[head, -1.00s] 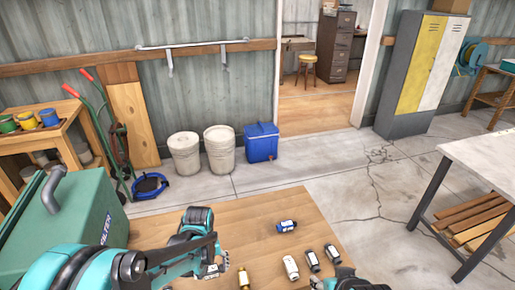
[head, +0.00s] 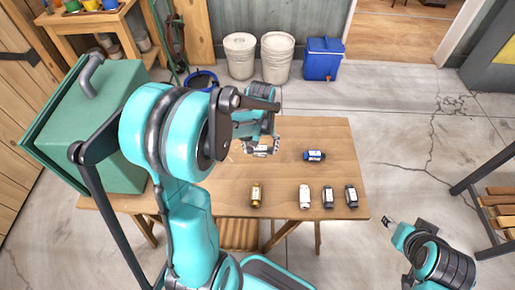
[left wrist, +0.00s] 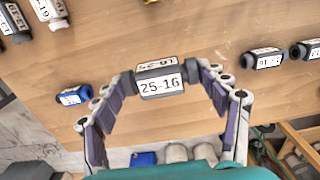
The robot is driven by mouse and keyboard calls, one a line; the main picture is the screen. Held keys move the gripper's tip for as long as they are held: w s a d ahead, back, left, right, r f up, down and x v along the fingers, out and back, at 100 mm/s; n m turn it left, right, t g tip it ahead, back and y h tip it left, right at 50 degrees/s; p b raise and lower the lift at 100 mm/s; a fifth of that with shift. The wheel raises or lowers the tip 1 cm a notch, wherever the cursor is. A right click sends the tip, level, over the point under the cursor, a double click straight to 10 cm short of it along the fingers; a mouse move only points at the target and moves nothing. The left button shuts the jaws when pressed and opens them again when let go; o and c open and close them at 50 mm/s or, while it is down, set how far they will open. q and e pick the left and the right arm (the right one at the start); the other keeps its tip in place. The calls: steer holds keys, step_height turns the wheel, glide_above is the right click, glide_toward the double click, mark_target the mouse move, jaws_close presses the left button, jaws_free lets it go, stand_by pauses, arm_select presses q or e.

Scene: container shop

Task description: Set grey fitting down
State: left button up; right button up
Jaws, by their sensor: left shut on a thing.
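My left gripper (head: 262,148) is over the back part of the wooden table (head: 335,135). In the left wrist view its fingers (left wrist: 158,84) are closed from both sides on a grey fitting (left wrist: 159,80) with a white label reading 25-16. In the head view the fitting shows only as a small piece at the fingertips. Whether it touches the tabletop or hangs just above it I cannot tell. My right gripper (head: 388,222) is off the table's right front corner; its jaws are too small to judge.
A blue fitting (head: 314,156) lies right of the left gripper. A yellow (head: 256,195), a white (head: 305,197) and two dark fittings (head: 328,197) line the front edge. A green case (head: 110,135) stands left.

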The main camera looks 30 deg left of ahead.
arm_select(q)
steer(key=b, duration=0.4)
glide_above(236, 156)
step_height(236, 156, down, 7)
steer(key=shift+w+d+r, duration=0.1)
steer(key=shift+r, duration=0.05)
step_height(236, 156, down, 4)
steer(key=shift+f+b, duration=0.1)
steer(key=shift+b, duration=0.6)
steer(key=o, duration=0.7)
steer(key=shift+f, duration=0.1)
steer(key=o, duration=0.5)
steer(key=shift+c, duration=0.2)
